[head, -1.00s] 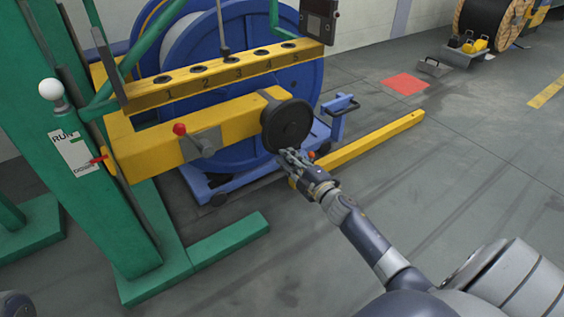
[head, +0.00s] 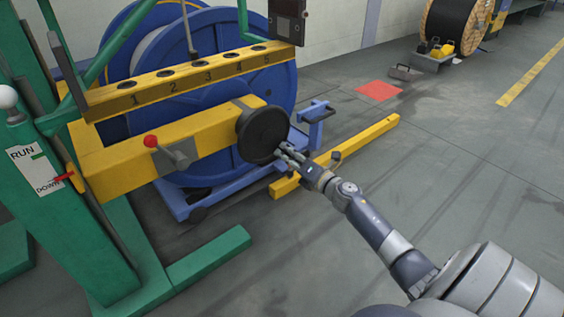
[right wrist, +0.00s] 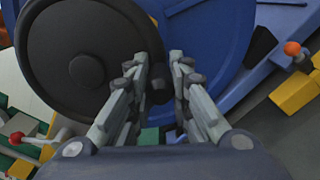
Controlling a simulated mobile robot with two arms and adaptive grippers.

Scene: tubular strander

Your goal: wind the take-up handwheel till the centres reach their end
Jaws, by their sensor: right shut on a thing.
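The take-up handwheel (head: 262,135) is a dark round disc on the end of the yellow beam (head: 130,150). In the right wrist view the handwheel (right wrist: 85,58) fills the upper left. My right gripper (head: 287,152) is at the wheel's lower right edge. In the right wrist view my right gripper (right wrist: 161,78) is shut on the wheel's small dark handle (right wrist: 160,88), which is mostly hidden between the fingers. The blue reel (head: 285,95) stands behind the beam; the centres cannot be made out. My left gripper is out of view.
A red-knobbed lever (head: 150,141) sits on the beam, and a RUN/DOWN plate (head: 35,170) on the green post. A numbered yellow rail (head: 190,80) runs above. A yellow floor bar (head: 345,152) lies behind my right arm. Floor to the right is mostly clear.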

